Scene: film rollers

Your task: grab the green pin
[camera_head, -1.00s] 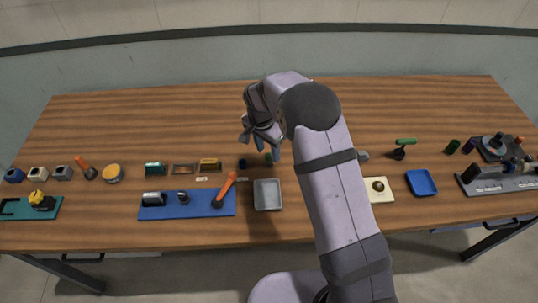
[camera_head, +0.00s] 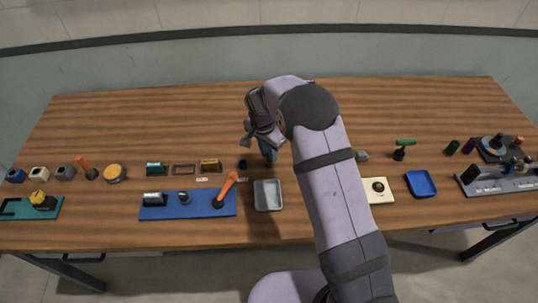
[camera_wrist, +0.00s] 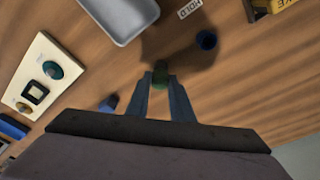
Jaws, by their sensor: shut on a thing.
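The green pin (camera_wrist: 160,78) is between my two fingertips in the wrist view, near the middle of the picture. My gripper (camera_wrist: 160,84) is shut on it, with a finger on each side. In the head view my gripper (camera_head: 268,155) points down over the table behind the grey tray, and its fingers hide the pin. I cannot tell whether the pin still touches the table.
A dark blue pin (camera_wrist: 207,40) stands close by, and the grey tray (camera_wrist: 121,40) lies near. A blue board (camera_head: 160,208) with an orange-handled lever (camera_head: 227,188) is to the left. The back of the table is clear.

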